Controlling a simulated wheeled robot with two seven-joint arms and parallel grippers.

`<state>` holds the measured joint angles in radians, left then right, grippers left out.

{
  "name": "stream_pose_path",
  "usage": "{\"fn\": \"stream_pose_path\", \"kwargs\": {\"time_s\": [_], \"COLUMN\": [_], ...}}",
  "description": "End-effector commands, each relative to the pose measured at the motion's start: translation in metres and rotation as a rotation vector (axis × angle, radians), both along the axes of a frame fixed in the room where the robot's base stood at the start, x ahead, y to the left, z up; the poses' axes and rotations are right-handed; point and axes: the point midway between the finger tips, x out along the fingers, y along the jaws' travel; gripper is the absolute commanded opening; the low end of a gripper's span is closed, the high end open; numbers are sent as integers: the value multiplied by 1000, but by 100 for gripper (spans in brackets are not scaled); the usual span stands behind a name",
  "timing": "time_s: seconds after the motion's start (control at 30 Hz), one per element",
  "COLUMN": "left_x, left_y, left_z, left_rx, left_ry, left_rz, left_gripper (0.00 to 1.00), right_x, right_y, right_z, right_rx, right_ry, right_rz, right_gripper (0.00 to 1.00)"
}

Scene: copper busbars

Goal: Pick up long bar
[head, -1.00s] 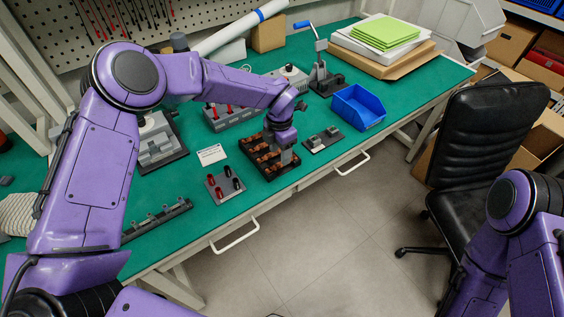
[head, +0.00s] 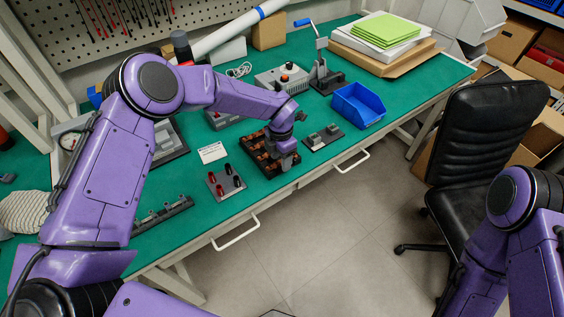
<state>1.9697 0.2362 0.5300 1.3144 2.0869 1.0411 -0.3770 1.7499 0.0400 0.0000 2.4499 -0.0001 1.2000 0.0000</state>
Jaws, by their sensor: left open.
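Copper bars lie in a dark compartmented tray (head: 268,172) near the front edge of the green bench. They are small here, and I cannot tell which one is the long bar. My left gripper (head: 285,158) is over the right part of this tray, pointing down. It is open. Its fingertips are small and dark against the tray, and the arm hides part of the tray's contents. I cannot tell whether the fingers touch a bar. My right arm shows at the lower right, but its gripper is out of view.
A grey block with red and black pegs (head: 226,182) stands left of the tray. A grey fixture (head: 323,138) and a blue bin (head: 358,105) are to the right. A lever press (head: 322,72) stands behind. A black chair (head: 490,125) is beside the bench.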

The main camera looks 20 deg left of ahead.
Motion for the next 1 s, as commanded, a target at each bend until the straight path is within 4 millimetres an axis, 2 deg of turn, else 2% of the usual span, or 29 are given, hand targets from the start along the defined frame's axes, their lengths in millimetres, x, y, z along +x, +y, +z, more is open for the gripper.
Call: {"fn": "stream_pose_path", "kwargs": {"time_s": [0.13,0.17,0.3,0.33,0.6,0.77,0.9,1.0], "left_x": [0,0,0,0,0,1,1,-20], "left_y": [0,0,0,0,0,0,0,-2], "left_z": [0,0,0,0,1,10,35,60], "left_rx": [0,0,0,0,0,0,-2,-4], "left_ry": [0,0,0,0,0,-3,-5,-5], "left_rz": [0,0,0,0,0,1,2,-3], "left_gripper": [53,50,4,0,0,0,0,0], "right_x": [0,0,0,0,0,0,0,0], "right_y": [0,0,0,0,0,0,0,0], "right_z": [0,0,0,0,1,6,-2,-10], "right_rx": [0,0,0,0,0,0,0,0], "right_ry": [0,0,0,0,0,0,0,0], "right_rz": [0,0,0,0,0,0,0,0], "right_gripper": [43,43,43,43,43,43,43,43]}}
